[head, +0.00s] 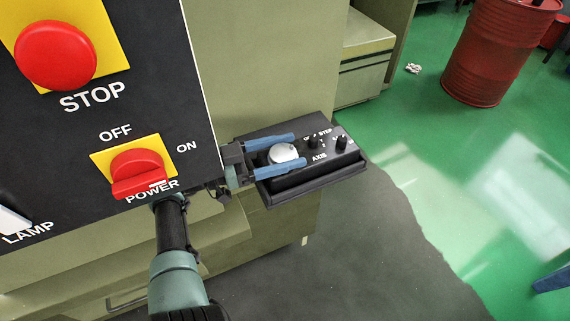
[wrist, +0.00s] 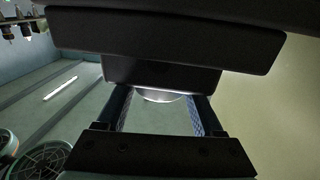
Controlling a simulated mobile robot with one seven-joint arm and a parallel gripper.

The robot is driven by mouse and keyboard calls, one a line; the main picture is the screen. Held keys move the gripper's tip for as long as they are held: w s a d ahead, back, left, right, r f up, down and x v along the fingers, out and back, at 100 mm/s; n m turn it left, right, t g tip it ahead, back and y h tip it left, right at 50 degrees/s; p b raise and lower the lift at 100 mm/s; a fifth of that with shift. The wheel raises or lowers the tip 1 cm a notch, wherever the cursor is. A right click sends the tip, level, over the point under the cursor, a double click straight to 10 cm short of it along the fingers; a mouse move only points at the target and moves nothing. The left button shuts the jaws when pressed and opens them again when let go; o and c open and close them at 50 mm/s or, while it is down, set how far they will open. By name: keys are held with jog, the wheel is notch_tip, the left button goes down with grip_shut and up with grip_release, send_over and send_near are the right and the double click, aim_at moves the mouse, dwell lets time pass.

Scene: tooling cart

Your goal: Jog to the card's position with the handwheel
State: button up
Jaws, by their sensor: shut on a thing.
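The handwheel (head: 284,154) is a round silver-white dial on a black pendant box (head: 300,180) fixed to the side of the machine. My gripper (head: 282,152) reaches in from the left, its two blue fingers on either side of the dial, shut on it. In the wrist view the handwheel (wrist: 160,96) shows only as a pale rim between the fingers (wrist: 160,112); the dark box hides the rest. The axis selector knob (head: 315,142) and the step knob (head: 341,142) sit to the right of the dial. No card shows in either view.
A black panel at left carries a red STOP button (head: 55,55), a red power switch (head: 138,172) and a lamp switch (head: 14,220). A red drum (head: 497,50) stands on the green floor (head: 440,180) at the upper right. Floor right of the box is open.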

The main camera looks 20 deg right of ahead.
jog(key=shift+r+m+g+b, duration=0.1)
jog(key=shift+m+g+b, duration=0.4)
jog(key=shift+b, duration=0.6)
jog(key=o, duration=1.4)
jog(key=shift+c, duration=0.2)
jog(key=shift+a+b, duration=0.35)
jog(key=shift+a, duration=0.15)
jog(key=w+a+b, duration=0.2)
jog(key=a+b, duration=0.8)
jog(key=a, duration=0.1)
jog(key=shift+a, duration=0.4)
